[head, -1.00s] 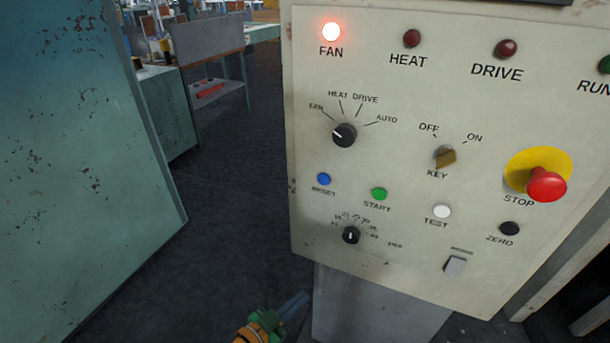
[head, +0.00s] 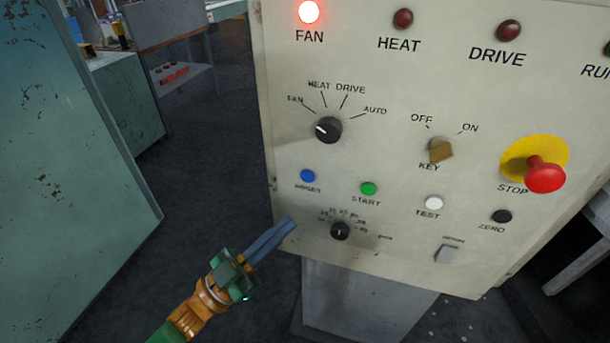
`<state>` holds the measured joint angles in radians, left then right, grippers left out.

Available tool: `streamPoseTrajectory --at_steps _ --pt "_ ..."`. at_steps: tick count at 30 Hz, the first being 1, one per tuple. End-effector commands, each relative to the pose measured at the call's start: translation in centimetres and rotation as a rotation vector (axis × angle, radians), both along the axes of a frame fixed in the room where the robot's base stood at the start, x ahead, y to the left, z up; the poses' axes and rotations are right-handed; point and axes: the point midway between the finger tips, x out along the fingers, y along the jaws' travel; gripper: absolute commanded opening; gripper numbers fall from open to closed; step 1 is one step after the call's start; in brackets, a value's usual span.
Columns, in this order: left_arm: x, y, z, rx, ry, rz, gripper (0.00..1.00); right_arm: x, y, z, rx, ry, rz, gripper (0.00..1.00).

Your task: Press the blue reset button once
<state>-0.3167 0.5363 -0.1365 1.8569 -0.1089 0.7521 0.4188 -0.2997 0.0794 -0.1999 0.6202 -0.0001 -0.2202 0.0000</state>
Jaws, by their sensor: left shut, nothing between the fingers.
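The blue reset button (head: 307,176) is a small round button at the left of the cream control panel (head: 390,265), above its RESET label. The green start button (head: 368,188) is to its right. My left gripper (head: 287,225) comes in from the lower left, with blue-grey fingers shut and empty. Its fingertips show below and slightly left of the reset button, apart from it, near the panel's lower left edge. My right gripper is not in view.
The panel also carries a selector knob (head: 327,129), a small lower knob (head: 340,231), a key switch (head: 439,149), a white test button (head: 434,203), a black zero button (head: 502,216) and a red stop button (head: 545,174). The FAN lamp (head: 309,12) glows red. A teal cabinet (head: 70,180) stands left.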

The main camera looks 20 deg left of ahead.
Motion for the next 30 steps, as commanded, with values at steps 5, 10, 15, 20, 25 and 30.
streamPoseTrajectory --at_steps 5,10,15,20,25,30 --pt "1.2 -0.1 -0.3 0.001 -0.003 0.000 0.00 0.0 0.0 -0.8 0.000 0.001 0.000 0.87" --pt "3.7 -0.1 -0.4 0.001 -0.003 0.000 0.00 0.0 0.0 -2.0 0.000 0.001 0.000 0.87" --pt "6.2 -0.2 -0.3 0.002 -0.003 0.003 0.00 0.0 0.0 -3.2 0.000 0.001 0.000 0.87" --pt "7.9 -0.3 -0.3 0.001 -0.001 0.002 0.00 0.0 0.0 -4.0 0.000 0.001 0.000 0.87" --pt "8.7 -0.3 -0.1 0.000 0.001 0.001 0.00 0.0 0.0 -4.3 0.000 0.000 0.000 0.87" --pt "8.8 -0.3 0.0 0.001 0.002 0.001 0.00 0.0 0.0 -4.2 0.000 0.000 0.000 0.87"
